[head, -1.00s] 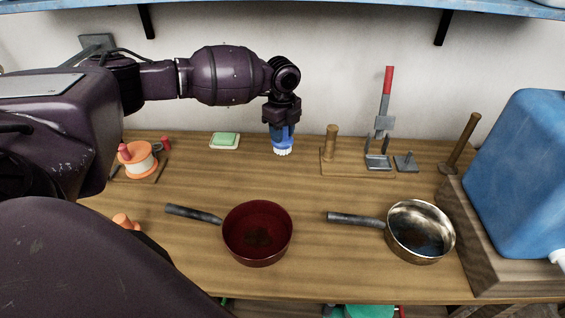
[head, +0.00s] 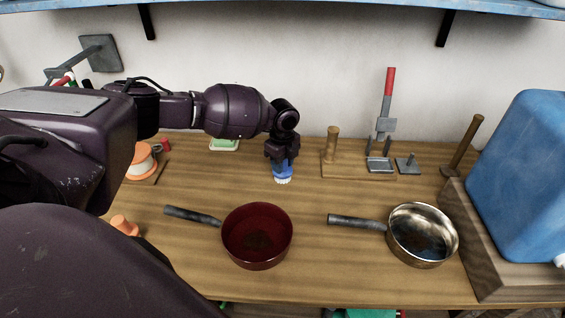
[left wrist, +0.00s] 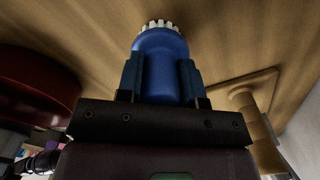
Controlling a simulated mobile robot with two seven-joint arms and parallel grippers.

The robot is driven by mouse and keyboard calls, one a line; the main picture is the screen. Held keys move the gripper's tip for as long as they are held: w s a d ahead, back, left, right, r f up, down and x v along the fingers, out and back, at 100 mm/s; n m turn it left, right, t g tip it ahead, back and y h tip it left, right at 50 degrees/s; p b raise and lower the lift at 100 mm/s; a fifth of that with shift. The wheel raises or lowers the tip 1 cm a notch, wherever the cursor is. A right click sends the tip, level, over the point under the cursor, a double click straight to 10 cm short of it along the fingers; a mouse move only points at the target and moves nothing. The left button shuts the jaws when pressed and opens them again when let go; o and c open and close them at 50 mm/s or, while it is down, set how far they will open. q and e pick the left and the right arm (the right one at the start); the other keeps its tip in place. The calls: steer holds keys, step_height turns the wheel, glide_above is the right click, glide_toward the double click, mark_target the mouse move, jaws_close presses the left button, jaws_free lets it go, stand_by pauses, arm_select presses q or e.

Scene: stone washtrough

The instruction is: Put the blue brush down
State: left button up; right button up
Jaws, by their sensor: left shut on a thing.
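The blue brush (head: 283,172) is in my left gripper (head: 281,160), with its white bristles pointing down at the wooden worktop (head: 330,195). The gripper is shut on the brush's blue body. In the left wrist view the brush (left wrist: 160,55) sits between the two fingers of my left gripper (left wrist: 160,76), bristles away from the palm. The brush is behind the red pan, over bare wood. I cannot tell whether the bristles touch the worktop. My right gripper is not in view.
The red pan (head: 257,236) has a dark stain inside. A metal pan (head: 421,235) stands to its right. A wooden stand with a post (head: 332,145) and a red-handled press (head: 384,120) are right of the brush. A green soap (head: 224,143) lies behind left. A blue canister (head: 525,175) stands at right.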

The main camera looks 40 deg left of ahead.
arm_select(q)
steer(key=o, duration=0.9)
steer(key=shift+f, duration=0.15)
steer(key=shift+o, duration=0.2)
steer(key=r, duration=1)
steer(key=shift+w+d+r+p, duration=0.15)
steer(key=shift+d+r+p, duration=0.15)
steer(key=shift+d+p, duration=0.05)
